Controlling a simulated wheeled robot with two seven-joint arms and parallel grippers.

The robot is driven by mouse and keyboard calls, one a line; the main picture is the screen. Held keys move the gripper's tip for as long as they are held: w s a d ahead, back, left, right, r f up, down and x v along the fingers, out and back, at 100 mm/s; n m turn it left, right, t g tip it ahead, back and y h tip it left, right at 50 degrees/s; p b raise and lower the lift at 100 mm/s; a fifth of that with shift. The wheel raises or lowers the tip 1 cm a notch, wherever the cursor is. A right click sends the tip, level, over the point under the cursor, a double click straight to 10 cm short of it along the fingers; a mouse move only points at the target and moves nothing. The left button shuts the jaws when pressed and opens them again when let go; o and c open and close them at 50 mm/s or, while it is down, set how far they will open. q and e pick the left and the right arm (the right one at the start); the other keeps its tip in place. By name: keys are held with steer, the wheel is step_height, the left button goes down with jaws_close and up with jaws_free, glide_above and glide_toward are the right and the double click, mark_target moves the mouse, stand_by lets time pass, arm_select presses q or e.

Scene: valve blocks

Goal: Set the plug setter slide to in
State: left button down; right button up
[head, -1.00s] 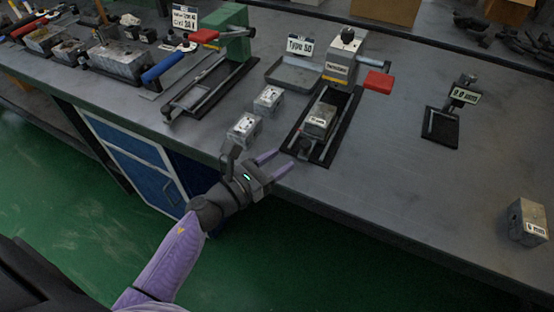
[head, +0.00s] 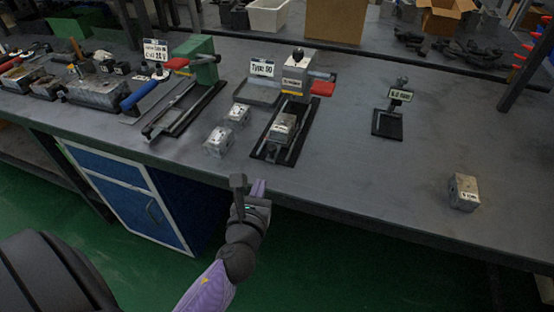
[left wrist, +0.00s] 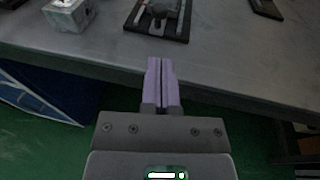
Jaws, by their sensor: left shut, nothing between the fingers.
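A grey press-like station (head: 296,75) with a black knob on top and a red handle (head: 322,88) stands mid-table; I take it for the plug setter, but its label is too small to read. A black base with rails (head: 268,140) runs from it toward the front edge. A metal block (head: 284,126) sits on the rails. The front of that base also shows at the top of the left wrist view (left wrist: 176,32). My left gripper (head: 258,188) is shut and empty at the table's front edge, apart from the station. It points toward the base in the left wrist view (left wrist: 161,68). My right gripper is not in view.
Two loose metal blocks (head: 218,142) (head: 238,115) stand left of the base. A green station (head: 200,58) with a red lever is further left. A small gauge stand (head: 388,122) and another block (head: 463,190) are to the right, with bare table between.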

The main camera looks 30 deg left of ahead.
mark_target(271, 151)
arm_select(q)
steer(key=b+x, duration=0.2)
steer(key=x, duration=0.7)
steer(key=shift+w+a+f, duration=0.15)
steer(key=shift+w, duration=0.2)
steer(key=shift+w+a, duration=0.15)
steer(key=shift+w, duration=0.25)
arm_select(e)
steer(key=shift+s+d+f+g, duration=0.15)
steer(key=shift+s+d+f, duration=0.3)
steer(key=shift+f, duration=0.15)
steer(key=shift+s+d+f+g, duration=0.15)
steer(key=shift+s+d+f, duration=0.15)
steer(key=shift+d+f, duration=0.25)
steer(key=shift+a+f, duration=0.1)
